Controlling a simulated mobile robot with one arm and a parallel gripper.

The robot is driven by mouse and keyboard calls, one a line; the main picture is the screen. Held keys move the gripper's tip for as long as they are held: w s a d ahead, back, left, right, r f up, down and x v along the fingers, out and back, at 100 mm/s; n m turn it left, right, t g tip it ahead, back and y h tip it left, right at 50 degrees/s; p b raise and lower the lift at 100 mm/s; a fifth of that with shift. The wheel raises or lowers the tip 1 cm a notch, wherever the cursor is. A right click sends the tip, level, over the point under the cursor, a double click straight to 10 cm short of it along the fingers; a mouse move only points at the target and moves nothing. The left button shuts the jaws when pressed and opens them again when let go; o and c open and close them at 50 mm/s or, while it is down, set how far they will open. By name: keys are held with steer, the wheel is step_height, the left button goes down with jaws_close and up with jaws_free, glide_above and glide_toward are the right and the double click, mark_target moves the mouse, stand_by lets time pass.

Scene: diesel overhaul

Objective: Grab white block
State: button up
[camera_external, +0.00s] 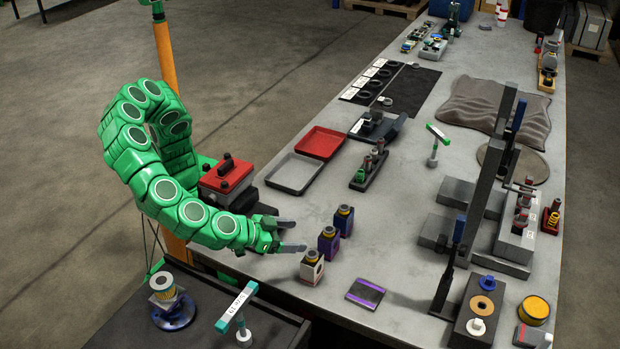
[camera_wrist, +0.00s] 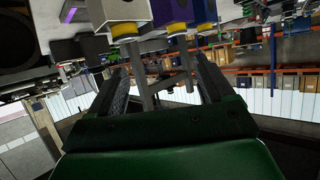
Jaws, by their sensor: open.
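The white block (camera_external: 311,271) stands upright on the grey bench near its left edge, with a yellowish band and dark top. My gripper (camera_external: 296,235) is open and empty, its two fingers pointing right. It is just behind and left of the white block, apart from it. In the wrist view the picture is upside down; the white block (camera_wrist: 121,12) shows at the top, left of centre, its upper part cut off by the frame. My gripper (camera_wrist: 165,80) shows below it with nothing between the fingers.
A grey tray (camera_external: 294,174) and a red tray (camera_external: 321,142) lie farther back.

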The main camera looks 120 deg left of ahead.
mark_target(309, 252)
steer(key=shift+t+h, duration=0.3)
steer(key=shift+t, duration=0.1)
steer(key=shift+w+a+f, duration=0.25)
steer(key=shift+w+f, duration=0.65)
steer(key=shift+w+a+f, duration=0.25)
steer(key=shift+w+f, duration=0.65)
steer(key=shift+w, duration=0.05)
steer(key=shift+w+a+f, duration=0.25)
steer(key=shift+w+f, duration=0.65)
steer(key=shift+c, duration=0.5)
jaws_close()
steer(key=shift+s+f, duration=0.1)
steer(key=shift+f, duration=0.1)
